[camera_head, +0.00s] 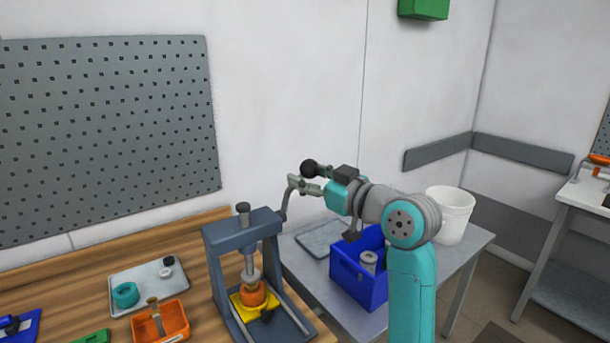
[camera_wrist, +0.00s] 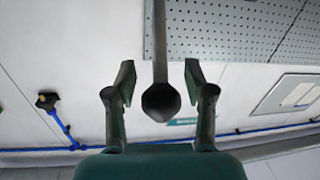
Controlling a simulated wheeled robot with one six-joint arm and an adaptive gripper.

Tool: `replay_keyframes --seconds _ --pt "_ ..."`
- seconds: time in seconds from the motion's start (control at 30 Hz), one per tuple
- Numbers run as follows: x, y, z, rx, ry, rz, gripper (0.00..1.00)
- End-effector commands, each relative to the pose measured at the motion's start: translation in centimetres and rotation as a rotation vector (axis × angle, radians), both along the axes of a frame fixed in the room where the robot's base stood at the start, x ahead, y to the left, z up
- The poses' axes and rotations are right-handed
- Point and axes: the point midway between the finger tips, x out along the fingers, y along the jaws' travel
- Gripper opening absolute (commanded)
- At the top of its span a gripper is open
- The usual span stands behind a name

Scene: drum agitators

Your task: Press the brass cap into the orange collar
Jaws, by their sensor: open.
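The orange collar (camera_head: 254,294) sits on a yellow fixture (camera_head: 238,303) in the bed of a dark grey bench press (camera_head: 217,260). The press ram (camera_head: 249,262) stands just above or on the collar; a pale round piece shows there, and I cannot tell whether it is the brass cap or the ram's end. The press lever ends in a black ball knob (camera_head: 309,168), which also shows in the wrist view (camera_wrist: 161,102). My gripper (camera_head: 308,181) is open at the knob. In the wrist view its fingers (camera_wrist: 158,76) stand on both sides of the lever, with gaps.
A blue crate (camera_head: 345,277) and a white bucket (camera_head: 451,215) stand on the grey table (camera_head: 474,243) at right.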

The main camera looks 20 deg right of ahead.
Motion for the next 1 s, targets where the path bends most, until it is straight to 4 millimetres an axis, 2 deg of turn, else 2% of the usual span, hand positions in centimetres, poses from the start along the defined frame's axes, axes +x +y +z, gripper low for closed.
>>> replay_keyframes --seconds 0.13,0.43,0.6,0.67,1.0 --pt "0.78 0.39 0.01 -0.001 0.0 0.0 0.54" --pt "0.92 0.44 0.01 -0.001 -0.001 -0.001 0.54" --pt "0.91 0.44 0.0 0.0 0.0 -0.001 0.11" --pt "0.91 0.45 0.0 0.0 0.0 -0.001 0.0" --pt "0.84 0.44 0.12 0.0 -0.005 0.0 0.0"
